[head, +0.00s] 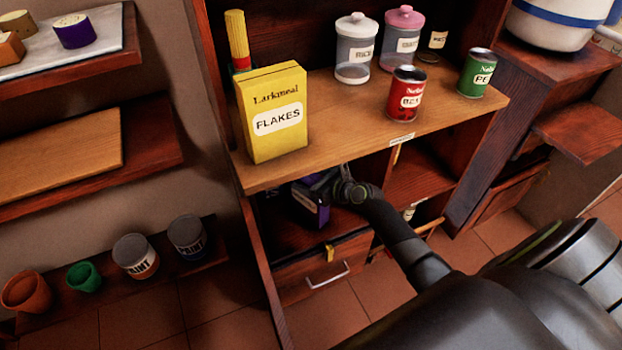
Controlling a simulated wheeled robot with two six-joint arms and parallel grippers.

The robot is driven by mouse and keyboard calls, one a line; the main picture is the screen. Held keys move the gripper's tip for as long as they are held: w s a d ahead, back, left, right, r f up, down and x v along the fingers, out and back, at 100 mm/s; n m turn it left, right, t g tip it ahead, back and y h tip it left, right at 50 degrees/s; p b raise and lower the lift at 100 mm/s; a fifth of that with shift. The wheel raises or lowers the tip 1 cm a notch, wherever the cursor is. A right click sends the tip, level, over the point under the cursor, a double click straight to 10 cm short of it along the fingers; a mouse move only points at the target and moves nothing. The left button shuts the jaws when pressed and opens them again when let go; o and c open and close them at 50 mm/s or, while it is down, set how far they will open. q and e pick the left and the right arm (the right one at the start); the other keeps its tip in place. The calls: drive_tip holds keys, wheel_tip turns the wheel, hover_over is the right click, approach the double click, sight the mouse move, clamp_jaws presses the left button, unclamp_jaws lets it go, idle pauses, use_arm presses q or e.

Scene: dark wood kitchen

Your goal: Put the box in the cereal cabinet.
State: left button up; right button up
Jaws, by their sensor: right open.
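A yellow Larkmeal flakes box (272,112) stands upright on the light wood shelf top (350,148) of the cabinet, near its left end. A dark purple box (311,205) with a pale label is in the open compartment below that shelf. My right gripper (317,187) reaches into this compartment from the right, with its jaws open at the purple box. The shelf edge and shadow partly hide the jaws and the box's upper part, so I cannot tell whether they touch. My left gripper is out of view.
On the shelf top stand a rice jar (355,50), a pink-lidded jar (402,40), a red can (406,94), a green can (475,73) and a pasta holder (237,40). A drawer (325,268) is below the compartment. Paint cans (135,257) and pots stand on a low shelf at left.

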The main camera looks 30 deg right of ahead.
drive_tip(key=shift+r, duration=0.1)
drive_tip(key=shift+s+r, duration=0.15)
drive_tip(key=p+v, duration=0.1)
drive_tip(key=v, duration=0.2)
drive_tip(key=shift+s+d, duration=0.1)
drive_tip(key=shift+s, duration=0.1)
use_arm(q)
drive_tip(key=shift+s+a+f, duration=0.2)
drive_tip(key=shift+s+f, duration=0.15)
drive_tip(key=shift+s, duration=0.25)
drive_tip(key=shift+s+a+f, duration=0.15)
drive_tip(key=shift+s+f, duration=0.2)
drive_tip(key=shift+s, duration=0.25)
use_arm(e)
drive_tip(key=s+d, duration=0.3)
drive_tip(key=s, duration=0.7)
drive_tip(key=shift+s+d, duration=0.35)
